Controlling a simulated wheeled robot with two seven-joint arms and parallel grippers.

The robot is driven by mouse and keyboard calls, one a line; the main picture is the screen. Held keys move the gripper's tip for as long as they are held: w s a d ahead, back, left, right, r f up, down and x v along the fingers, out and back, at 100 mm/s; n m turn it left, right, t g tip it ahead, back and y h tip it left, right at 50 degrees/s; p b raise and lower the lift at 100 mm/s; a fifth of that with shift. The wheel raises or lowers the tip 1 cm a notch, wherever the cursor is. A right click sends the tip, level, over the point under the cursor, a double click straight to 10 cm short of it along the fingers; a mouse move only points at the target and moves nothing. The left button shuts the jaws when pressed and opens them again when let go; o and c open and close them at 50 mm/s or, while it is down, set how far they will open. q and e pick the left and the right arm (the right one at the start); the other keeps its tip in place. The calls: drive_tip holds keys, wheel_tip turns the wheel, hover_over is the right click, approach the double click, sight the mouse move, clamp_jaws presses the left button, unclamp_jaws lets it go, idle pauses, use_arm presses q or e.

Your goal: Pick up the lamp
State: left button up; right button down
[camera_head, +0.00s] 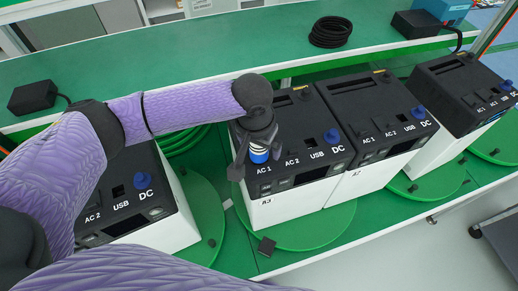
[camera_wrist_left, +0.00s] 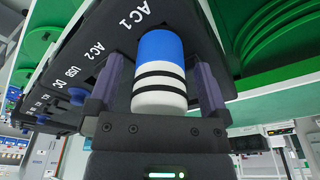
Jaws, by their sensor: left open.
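The lamp (camera_head: 258,154) is a short cylinder with a blue end, a white body and black bands. In the head view it is at the front left corner of the black top of the box marked A3 (camera_head: 290,204), by the AC 1 label. The left wrist view shows the lamp (camera_wrist_left: 160,62) between the fingers of my left gripper (camera_wrist_left: 158,84). The fingers stand open on either side of it, with gaps visible. In the head view my left gripper (camera_head: 252,158) partly hides the lamp. My right gripper is not in view.
Similar boxes stand to the right (camera_head: 376,130) and at the left (camera_head: 165,217), on round green turntables (camera_head: 210,205). A shelf (camera_head: 190,55) behind holds a black cable coil (camera_head: 330,32) and black adapters (camera_head: 33,97). A small dark block (camera_head: 266,246) lies in front of box A3.

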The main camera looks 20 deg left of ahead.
use_arm(q)
clamp_jaws()
idle(0.3)
